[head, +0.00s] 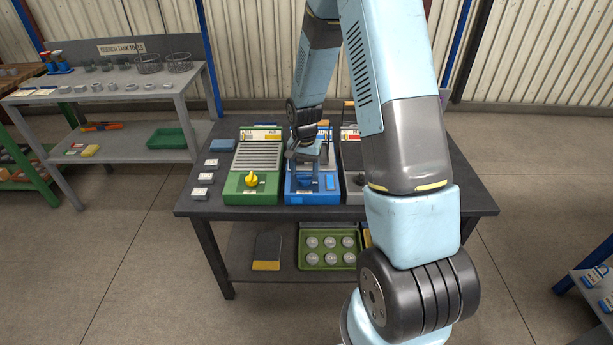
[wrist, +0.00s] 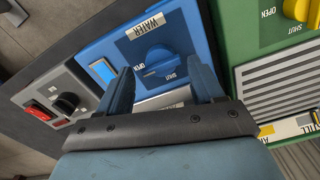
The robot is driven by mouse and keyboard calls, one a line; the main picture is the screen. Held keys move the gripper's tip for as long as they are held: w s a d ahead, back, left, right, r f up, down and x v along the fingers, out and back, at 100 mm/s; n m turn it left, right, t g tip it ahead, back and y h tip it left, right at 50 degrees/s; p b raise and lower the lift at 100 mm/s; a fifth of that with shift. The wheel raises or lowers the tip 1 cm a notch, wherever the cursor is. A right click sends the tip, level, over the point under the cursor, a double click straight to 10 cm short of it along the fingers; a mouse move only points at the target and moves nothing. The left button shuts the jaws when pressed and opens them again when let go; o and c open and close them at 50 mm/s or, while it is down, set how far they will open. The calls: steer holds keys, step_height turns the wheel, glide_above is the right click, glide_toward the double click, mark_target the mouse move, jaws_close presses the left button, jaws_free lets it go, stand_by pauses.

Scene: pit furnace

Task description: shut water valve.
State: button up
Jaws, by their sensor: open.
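The water valve is a blue knob (wrist: 160,60) on a blue panel (wrist: 205,38) labelled WATER, with OPEN and SHUT marked beside it. In the wrist view its lower part is near my fingers; I cannot tell which mark it points to. In the head view the blue panel (head: 297,198) stands in the middle of the table, and my gripper (head: 305,172) hangs over it, hiding most of the knob. My gripper (wrist: 163,82) is open in the wrist view, one finger either side just short of the knob, with nothing between them.
A green panel (head: 232,196) with a yellow knob (head: 251,180) stands left of the blue one. A grey panel (wrist: 62,92) with a black knob (wrist: 68,103) and red switch (wrist: 40,112) stands on its other side. Small grey blocks (head: 205,179) lie at the table's left.

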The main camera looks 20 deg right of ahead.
mark_target(304, 176)
steer(key=shift+f, duration=1.5)
steer(key=shift+c, duration=0.2)
